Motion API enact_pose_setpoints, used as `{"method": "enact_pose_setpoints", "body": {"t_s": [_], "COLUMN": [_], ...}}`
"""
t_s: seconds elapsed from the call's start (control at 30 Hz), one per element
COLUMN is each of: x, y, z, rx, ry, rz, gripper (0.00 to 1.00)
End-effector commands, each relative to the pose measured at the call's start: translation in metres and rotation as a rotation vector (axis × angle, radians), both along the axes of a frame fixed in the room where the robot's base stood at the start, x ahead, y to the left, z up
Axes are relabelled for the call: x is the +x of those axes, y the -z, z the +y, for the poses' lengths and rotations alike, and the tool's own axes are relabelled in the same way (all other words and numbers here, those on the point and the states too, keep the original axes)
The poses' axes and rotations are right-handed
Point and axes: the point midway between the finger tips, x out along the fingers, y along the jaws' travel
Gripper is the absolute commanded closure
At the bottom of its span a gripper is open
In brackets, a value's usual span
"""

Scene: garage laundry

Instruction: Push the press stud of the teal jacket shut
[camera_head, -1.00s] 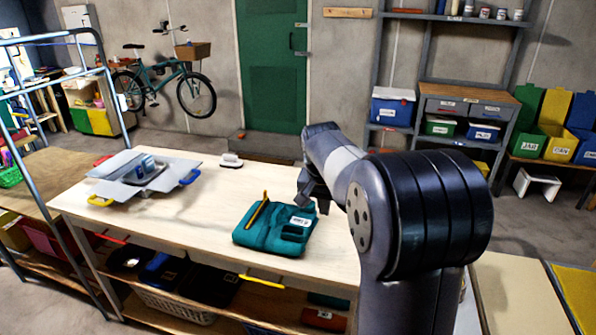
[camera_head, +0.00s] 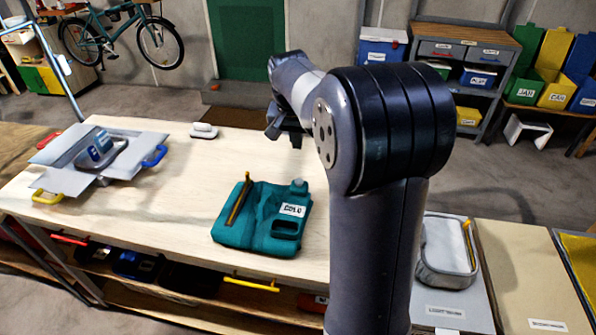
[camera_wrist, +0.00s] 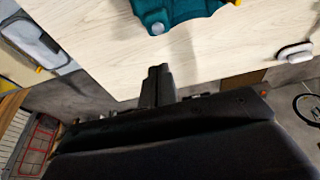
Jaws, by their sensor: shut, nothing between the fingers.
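The teal jacket (camera_head: 262,222) lies folded on the light wooden table, with a yellow-brown strip along its left part and a white label on its right. A small round grey stud (camera_head: 298,186) shows at its far right corner. In the wrist view the jacket (camera_wrist: 180,10) is at the top edge, with a pale round stud (camera_wrist: 157,28) at its near corner. My gripper (camera_head: 284,138) is above the table, behind and apart from the jacket. In the wrist view my gripper's fingers (camera_wrist: 158,72) are together and empty, short of the jacket.
A grey folding board (camera_head: 62,182) with a blue-and-white item stands on the table's left. A small white-topped brush (camera_head: 204,130) lies at the back edge. A grey folded item (camera_head: 446,252) lies on the right-hand surface. The wood around the jacket is clear.

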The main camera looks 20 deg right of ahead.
Motion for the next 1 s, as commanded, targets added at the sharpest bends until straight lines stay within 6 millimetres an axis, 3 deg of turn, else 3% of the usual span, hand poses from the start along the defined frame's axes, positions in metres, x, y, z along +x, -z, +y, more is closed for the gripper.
{"method": "enact_pose_setpoints", "body": {"t_s": [0.27,0.7,1.0], "x": [0.003,0.023,0.023], "y": [0.011,0.096,0.132], "z": [-0.002,-0.016,-0.016], "rx": [0.000,0.000,0.000], "ry": [0.001,0.001,0.000], "rz": [0.004,0.006,0.002], "gripper": [1.00,1.00,1.00]}}
